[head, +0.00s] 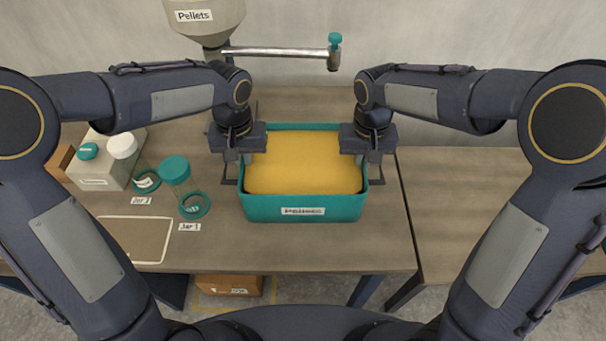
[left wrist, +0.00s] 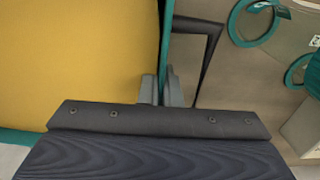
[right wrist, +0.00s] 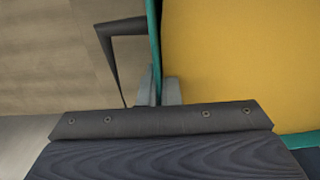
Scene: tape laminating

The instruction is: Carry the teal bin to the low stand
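The teal bin (head: 262,208) is on the wooden table in front of me, filled nearly to the rim with yellow pellets (head: 305,165). It looks upright and level. My left gripper (head: 240,165) is at its left wall; in the left wrist view its fingers (left wrist: 162,90) sit close on both sides of the teal rim. My right gripper (head: 367,165) is at the right wall; in the right wrist view its fingers (right wrist: 158,92) likewise straddle the rim closely. A dark side handle shows beside each gripper. I cannot identify the low stand for certain.
A second wooden surface (head: 480,220) lies to the right, past a gap. Left of the bin are teal-lidded jars (head: 174,170), teal rings (head: 194,206), a pale box and a framed mat (head: 133,240). A hopper (head: 205,20) and metal bar (head: 280,53) are behind.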

